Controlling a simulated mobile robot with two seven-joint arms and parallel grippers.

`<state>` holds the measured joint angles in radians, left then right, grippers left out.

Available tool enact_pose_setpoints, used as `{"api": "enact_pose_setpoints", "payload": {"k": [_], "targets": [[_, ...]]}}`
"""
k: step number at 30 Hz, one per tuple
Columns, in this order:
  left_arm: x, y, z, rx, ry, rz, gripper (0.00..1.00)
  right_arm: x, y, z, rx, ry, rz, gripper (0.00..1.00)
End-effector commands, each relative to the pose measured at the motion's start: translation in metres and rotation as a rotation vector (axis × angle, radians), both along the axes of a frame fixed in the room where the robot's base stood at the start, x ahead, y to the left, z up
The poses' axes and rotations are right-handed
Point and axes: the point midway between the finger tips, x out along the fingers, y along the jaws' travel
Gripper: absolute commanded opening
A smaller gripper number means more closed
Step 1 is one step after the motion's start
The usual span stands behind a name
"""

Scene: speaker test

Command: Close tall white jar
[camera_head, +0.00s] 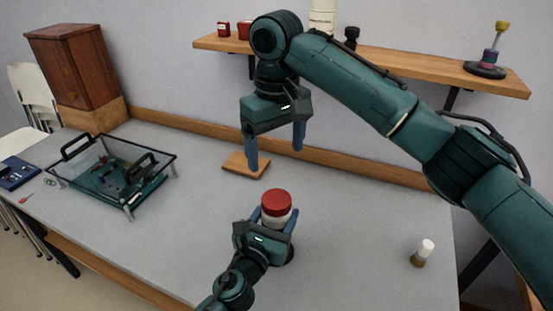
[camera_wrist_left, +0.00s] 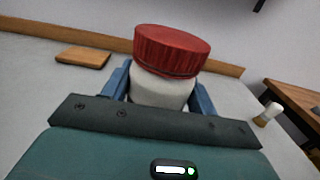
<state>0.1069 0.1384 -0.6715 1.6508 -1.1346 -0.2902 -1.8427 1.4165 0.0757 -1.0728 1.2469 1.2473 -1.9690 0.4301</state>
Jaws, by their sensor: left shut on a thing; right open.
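A white jar (camera_head: 274,222) stands in the middle of the table with a red lid (camera_head: 276,201) on its top. My left gripper (camera_head: 275,214) is shut around the jar's body from the near side. In the left wrist view the jar (camera_wrist_left: 158,90) is between the blue fingers and the red lid (camera_wrist_left: 172,50) covers its mouth; I cannot tell if it is screwed tight. My right gripper (camera_head: 275,157) is open and empty, fingers pointing down, above and behind the jar. The jar's lower part is mostly hidden by my left gripper.
A wooden board (camera_head: 246,165) lies behind the jar. A glass-sided tray (camera_head: 128,198) with handles stands at left. A wall shelf (camera_head: 420,66) with several items runs along the back. The table around the jar is clear.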

Motion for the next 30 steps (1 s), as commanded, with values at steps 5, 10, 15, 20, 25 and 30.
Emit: {"api": "enact_pose_setpoints", "payload": {"k": [5,10,15,20,25,30], "targets": [[0.0,0.0,-0.001,0.001,0.002,0.0,0.0,0.0,0.0,0.001,-0.001,0.001,0.0,0.8],[0.0,0.0,-0.001,0.001,0.002,0.0,0.64,0.0,0.0,0.001,-0.001,0.001,0.0,0.8],[0.0,0.0,-0.001,0.0,0.001,0.0,0.78,0.0,0.0,0.0,-0.001,0.001,0.0,0.8],[0.0,0.0,0.0,0.0,0.001,0.0,0.83,0.0,0.0,0.0,-0.001,0.001,-0.001,0.8],[-0.001,0.001,0.0,0.0,0.0,0.0,0.83,0.0,0.0,0.0,-0.001,0.001,-0.001,0.8],[-0.018,0.008,-0.002,0.002,0.002,-0.001,0.83,0.0,0.0,0.0,-0.001,0.001,-0.001,0.8]]}}
